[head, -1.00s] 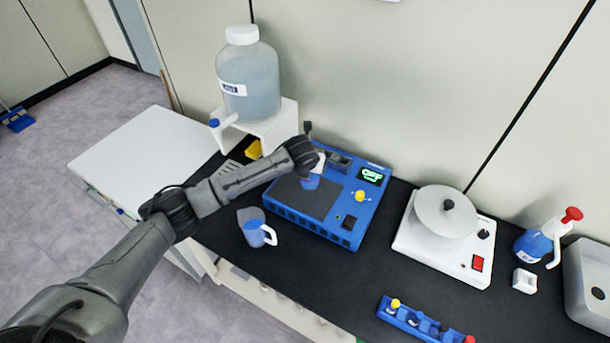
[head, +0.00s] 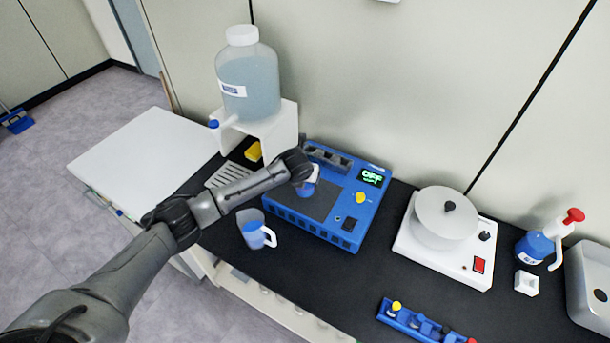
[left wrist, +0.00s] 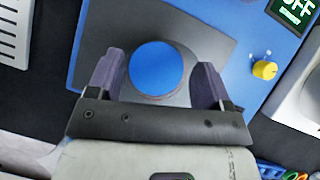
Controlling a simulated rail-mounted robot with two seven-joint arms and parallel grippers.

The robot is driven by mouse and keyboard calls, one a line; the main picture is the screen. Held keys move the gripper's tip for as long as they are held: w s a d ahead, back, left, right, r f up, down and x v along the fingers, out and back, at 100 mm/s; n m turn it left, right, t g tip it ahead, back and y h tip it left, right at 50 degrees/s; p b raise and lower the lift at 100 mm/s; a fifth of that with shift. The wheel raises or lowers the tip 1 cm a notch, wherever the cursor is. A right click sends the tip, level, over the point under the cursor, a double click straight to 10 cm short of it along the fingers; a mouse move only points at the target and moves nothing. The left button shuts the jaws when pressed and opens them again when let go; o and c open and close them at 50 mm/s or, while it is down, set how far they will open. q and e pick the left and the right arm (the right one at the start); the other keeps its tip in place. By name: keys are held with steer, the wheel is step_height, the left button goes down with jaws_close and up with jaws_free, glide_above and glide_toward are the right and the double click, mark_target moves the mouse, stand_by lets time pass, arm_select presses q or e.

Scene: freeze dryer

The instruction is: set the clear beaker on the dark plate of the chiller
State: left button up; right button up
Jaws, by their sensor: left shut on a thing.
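The clear beaker (head: 306,189), with blue contents, is over the dark plate (head: 322,203) of the blue chiller (head: 347,233) in the head view. My left gripper (head: 309,176) is shut on it, and the arm partly hides it. In the left wrist view the beaker (left wrist: 157,68) shows from above as a blue disc between the two fingers of my left gripper (left wrist: 160,80), with the dark plate (left wrist: 205,50) around it. I cannot tell whether its base touches the plate. My right gripper is not in view.
A handled jug (head: 256,236) with blue contents stands left of the chiller's front. A large bottle (head: 248,85) on a white stand (head: 281,122) is behind left. A white device (head: 443,245) stands right, with a blue rack (head: 421,325) in front. The chiller display (head: 372,177) reads OFF.

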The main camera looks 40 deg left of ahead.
arm_select(q)
steer(key=shift+f, duration=0.15)
steer(key=o, duration=1.1)
